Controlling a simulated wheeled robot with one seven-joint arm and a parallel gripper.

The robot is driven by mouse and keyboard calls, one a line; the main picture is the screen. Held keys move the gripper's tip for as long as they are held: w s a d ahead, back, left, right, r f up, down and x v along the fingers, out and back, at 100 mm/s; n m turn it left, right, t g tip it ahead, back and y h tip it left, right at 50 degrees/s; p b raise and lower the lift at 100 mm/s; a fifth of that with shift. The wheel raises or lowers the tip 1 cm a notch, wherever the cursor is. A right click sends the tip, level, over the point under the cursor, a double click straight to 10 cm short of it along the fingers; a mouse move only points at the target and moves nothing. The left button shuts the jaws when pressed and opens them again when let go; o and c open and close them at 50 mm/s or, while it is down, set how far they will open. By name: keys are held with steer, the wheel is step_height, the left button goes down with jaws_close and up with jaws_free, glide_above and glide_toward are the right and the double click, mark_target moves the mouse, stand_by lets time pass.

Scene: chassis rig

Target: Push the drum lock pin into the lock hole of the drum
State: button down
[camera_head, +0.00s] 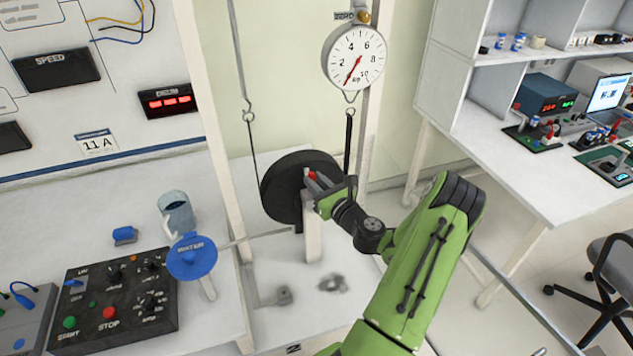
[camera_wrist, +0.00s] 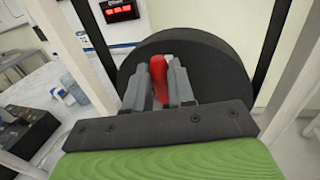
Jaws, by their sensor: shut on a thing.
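The drum (camera_head: 285,188) is a dark round disc hanging in the rig, with straps on both sides. In the wrist view the drum (camera_wrist: 215,65) fills the background behind my fingers. The drum lock pin is red and shows as a small tip in the head view (camera_head: 312,176) and as a red handle in the wrist view (camera_wrist: 158,78). My gripper (camera_wrist: 160,88) is shut on the red pin, in front of the drum's face. In the head view my gripper (camera_head: 318,183) reaches the drum from the right. The lock hole and the pin's far end are hidden.
A dial gauge (camera_head: 356,57) hangs above the drum on the right post. A blue WATER disc (camera_head: 192,256), a clear cup (camera_head: 176,212) and a black control box (camera_head: 112,303) stand to the left. White frame posts flank the drum closely. Shelves and a bench (camera_head: 500,170) stand right.

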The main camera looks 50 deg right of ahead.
steer(key=shift+f+b, duration=0.45)
steer(key=shift+f, duration=0.35)
steer(key=c, duration=0.9)
jaws_free()
steer(key=v, duration=1.6)
steer(key=shift+w, duration=0.1)
